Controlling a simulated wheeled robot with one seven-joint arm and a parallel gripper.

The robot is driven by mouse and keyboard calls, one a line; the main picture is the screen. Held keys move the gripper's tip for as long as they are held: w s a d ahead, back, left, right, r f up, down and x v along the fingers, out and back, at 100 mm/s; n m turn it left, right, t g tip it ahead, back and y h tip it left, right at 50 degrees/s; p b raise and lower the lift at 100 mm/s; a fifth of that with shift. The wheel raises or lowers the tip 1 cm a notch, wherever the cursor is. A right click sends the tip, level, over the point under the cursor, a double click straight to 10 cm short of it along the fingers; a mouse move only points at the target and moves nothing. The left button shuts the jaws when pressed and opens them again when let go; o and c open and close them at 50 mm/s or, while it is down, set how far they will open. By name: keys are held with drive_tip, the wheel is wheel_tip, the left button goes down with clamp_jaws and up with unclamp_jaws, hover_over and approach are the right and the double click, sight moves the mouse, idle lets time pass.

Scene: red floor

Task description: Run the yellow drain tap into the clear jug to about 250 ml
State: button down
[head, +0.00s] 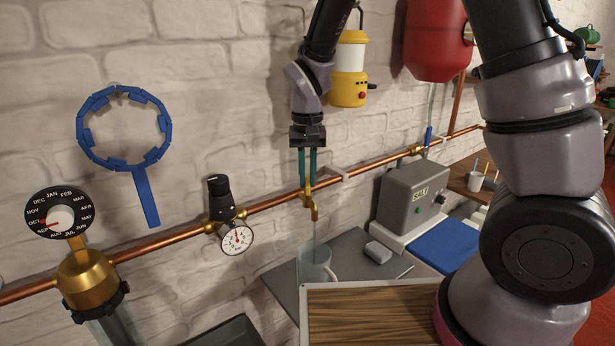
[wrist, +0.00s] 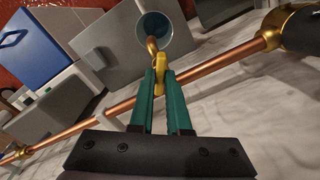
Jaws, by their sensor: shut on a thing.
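The yellow drain tap (head: 313,208) hangs from the copper pipe on the wall. My gripper (head: 307,182) reaches down from above, with its green fingers shut on the tap's yellow handle. In the wrist view, the handle (wrist: 160,66) sits between the fingertips (wrist: 160,78), and the spout points at the jug. The clear jug (head: 316,264) stands upright on a grey shelf below the spout. A faint pale streak shows between spout and jug, perhaps water. The wrist view looks down into the jug (wrist: 168,26). I cannot read its level or any marks.
The copper pipe (head: 270,203) crosses the wall, carrying a pressure gauge (head: 236,239). A grey salt box (head: 409,196) stands right of the jug. A small grey object (head: 378,252) lies on the grey shelf (head: 352,265). A wooden-topped surface (head: 370,312) is in front.

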sight(308, 181)
idle(0.4)
drive_tip(key=c, duration=0.9)
unclamp_jaws()
wheel_tip(308, 181, up, 11)
drive_tip(key=shift+f, duration=0.1)
